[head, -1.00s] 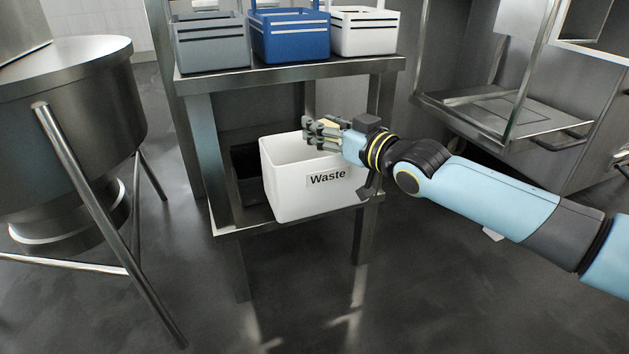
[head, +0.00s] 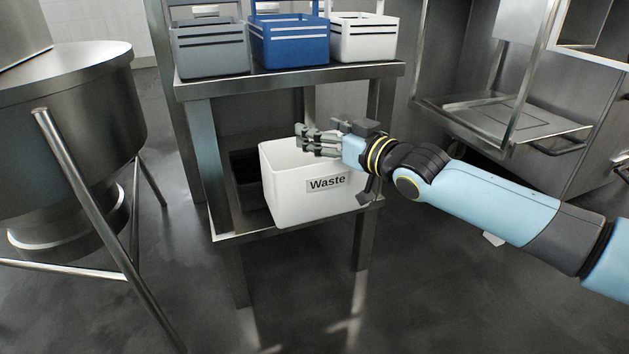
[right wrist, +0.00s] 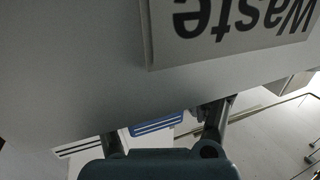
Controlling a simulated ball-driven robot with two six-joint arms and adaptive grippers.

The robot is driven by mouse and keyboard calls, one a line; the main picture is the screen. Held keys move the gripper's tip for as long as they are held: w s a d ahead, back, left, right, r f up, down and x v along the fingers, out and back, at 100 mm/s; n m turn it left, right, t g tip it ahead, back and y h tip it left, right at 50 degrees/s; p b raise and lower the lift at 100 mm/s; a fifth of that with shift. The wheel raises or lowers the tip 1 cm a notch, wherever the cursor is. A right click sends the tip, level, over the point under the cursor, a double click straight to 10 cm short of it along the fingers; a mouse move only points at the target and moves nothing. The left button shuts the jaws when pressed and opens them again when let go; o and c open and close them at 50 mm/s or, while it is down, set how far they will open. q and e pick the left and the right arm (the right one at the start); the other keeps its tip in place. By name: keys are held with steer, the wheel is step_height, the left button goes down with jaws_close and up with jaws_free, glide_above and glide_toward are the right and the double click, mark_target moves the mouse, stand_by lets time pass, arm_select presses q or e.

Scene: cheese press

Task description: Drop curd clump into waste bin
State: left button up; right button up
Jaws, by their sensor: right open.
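The white waste bin (head: 300,205), labelled "Waste", stands on the lower shelf of a steel table, its open top facing up. Its wall and upside-down label also show in the right wrist view (right wrist: 90,75). My right gripper (head: 301,140) is over the bin's opening, near its back right part. It is open, with nothing visible between the fingers. No curd clump shows in the views now; the bin's floor is hidden by its front wall. My left gripper is not in view.
Grey (head: 210,50), blue (head: 290,42) and white (head: 363,36) crates stand on the table's upper shelf (head: 290,76), above the bin. A dark box (head: 247,175) sits left of the bin. A steel vat (head: 70,110) on legs stands at left. The front floor is clear.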

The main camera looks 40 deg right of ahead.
step_height(320, 180, up, 10)
steer(key=shift+f, duration=0.15)
stand_by(0.3)
stand_by(0.4)
